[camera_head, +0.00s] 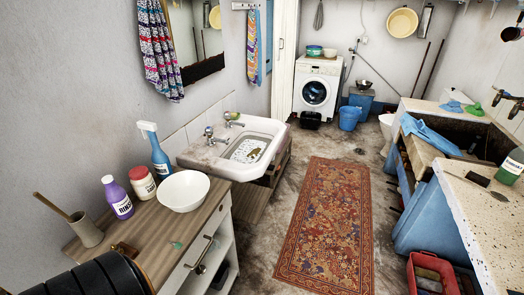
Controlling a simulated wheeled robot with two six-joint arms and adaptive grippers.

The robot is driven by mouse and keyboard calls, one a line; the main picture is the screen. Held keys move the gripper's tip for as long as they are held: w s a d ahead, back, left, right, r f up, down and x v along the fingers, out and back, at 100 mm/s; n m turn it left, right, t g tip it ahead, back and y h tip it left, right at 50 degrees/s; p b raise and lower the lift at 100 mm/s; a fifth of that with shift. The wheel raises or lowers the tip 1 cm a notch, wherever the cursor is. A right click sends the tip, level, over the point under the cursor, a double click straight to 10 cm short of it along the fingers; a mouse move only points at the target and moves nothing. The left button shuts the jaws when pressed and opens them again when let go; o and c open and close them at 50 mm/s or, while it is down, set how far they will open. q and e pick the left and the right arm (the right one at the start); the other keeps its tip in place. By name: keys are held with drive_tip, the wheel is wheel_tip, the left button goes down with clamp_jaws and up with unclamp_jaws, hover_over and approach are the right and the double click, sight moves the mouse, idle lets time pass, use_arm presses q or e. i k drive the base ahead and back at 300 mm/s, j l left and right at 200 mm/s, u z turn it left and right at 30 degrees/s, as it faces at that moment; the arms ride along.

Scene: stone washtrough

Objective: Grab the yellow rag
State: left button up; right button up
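I cannot pick out a yellow rag for certain. A small yellow-green item (230,115) lies by the tap at the back of the white sink (205,157); it is too small to tell whether it is cloth. A brownish-yellow shape (254,152) shows inside the sink basin, and I cannot tell what it is.
A patterned rug (327,225) covers the open floor. A red crate (433,270) stands by the trough.

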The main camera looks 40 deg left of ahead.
sight(257, 150)
drive_tip(key=i+u, duration=0.4)
drive_tip(key=i+l+u, duration=0.1)
drive_tip(key=i+u, duration=0.35)
drive_tip(key=i+l+u, duration=0.65)
drive_tip(key=u, duration=0.15)
drive_tip(key=i, duration=0.1)
